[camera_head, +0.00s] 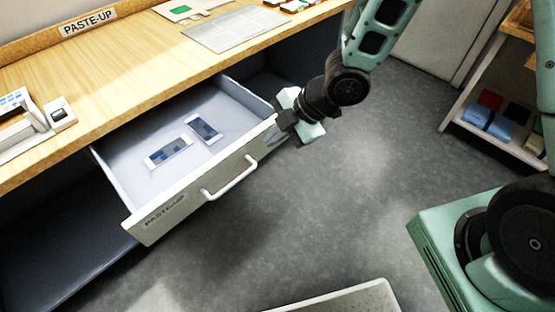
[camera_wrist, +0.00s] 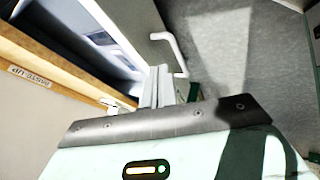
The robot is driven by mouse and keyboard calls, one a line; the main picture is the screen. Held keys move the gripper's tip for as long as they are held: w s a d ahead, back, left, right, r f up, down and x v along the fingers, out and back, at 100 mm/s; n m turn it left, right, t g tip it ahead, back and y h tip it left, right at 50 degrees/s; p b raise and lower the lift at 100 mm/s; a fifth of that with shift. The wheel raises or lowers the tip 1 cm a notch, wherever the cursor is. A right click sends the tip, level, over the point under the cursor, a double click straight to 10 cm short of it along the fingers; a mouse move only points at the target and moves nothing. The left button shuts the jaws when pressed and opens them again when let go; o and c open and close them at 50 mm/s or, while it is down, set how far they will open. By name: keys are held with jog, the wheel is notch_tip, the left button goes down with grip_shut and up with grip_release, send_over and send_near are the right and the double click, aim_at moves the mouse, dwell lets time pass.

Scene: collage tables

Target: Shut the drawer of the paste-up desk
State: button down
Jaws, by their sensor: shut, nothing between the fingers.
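The paste-up desk's drawer (camera_head: 125,165) stands pulled out, with its pale front (camera_head: 182,207) and white bar handle (camera_head: 230,180) facing the room. Two small picture cards (camera_head: 169,152) (camera_head: 203,129) lie flat inside it. My gripper (camera_head: 277,141) is shut and empty at the right end of the drawer front, to the right of the handle. In the wrist view, the closed fingers (camera_wrist: 163,84) point toward the drawer front (camera_wrist: 132,32) and the handle (camera_wrist: 183,55). I cannot tell whether the fingertips touch the front.
The wooden desktop (camera_head: 130,70) above carries a "PASTE-UP" sign (camera_head: 88,22), a grey mat (camera_head: 235,27) and a white device (camera_head: 30,125). A shelf unit (camera_head: 490,135) stands at the right. A pale-rimmed object (camera_head: 345,298) is at the bottom. Grey floor in front of the drawer is clear.

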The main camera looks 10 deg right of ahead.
jog(key=b, duration=0.2)
send_near(239, 165)
jog(key=x, duration=0.5)
jog(key=shift+d, duration=0.15)
jog(key=shift+w, duration=0.1)
